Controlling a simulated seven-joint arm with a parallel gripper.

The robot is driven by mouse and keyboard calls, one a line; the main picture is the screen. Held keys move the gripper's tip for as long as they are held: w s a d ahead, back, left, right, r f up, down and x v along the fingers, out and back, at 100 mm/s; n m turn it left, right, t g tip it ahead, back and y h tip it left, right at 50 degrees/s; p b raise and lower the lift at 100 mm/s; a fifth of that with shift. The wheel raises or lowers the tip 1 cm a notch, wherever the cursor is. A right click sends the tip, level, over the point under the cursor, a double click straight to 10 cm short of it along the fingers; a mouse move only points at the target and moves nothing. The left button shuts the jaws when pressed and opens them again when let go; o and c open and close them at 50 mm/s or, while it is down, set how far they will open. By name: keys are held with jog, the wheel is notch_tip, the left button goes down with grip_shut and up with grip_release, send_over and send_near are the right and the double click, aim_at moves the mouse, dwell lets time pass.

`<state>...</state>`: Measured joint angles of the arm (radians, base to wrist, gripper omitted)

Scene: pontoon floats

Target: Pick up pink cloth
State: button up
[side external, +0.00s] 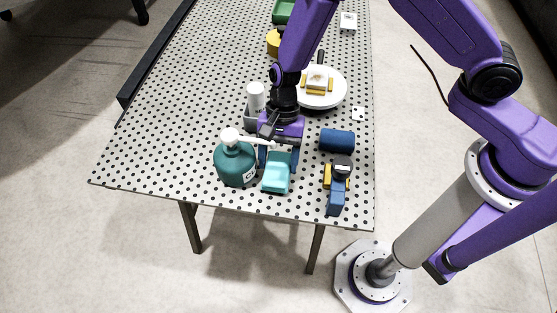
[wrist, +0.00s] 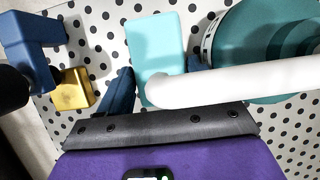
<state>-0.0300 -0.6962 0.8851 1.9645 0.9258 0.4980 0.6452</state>
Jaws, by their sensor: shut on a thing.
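I see no pink cloth in either view. A turquoise block (side external: 276,178) lies near the front edge of the perforated table, and it also shows in the wrist view (wrist: 155,35). My gripper (side external: 278,158) is low over the table with its blue fingers on either side of the block, shut on it. In the wrist view my gripper (wrist: 160,80) has one finger to the left of the block and one to the right. The white spout (wrist: 250,78) of the teal pump bottle (side external: 234,163) crosses in front of the block's near end and partly hides it.
The teal bottle stands close left of the block. A blue cylinder (side external: 337,140) and a blue and yellow tool (side external: 337,190) lie to the right. Behind are a white bottle (side external: 256,94) and a round white plate (side external: 336,97) with items on it.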

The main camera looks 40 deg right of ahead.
jog(key=w+d, duration=0.5)
jog(key=shift+w+d+r, duration=0.1)
jog(key=shift+w+d, duration=0.1)
jog(key=shift+w, duration=0.05)
notch_tip(320, 180, up, 14)
jog(key=shift+d, duration=0.15)
jog(key=shift+w, duration=0.1)
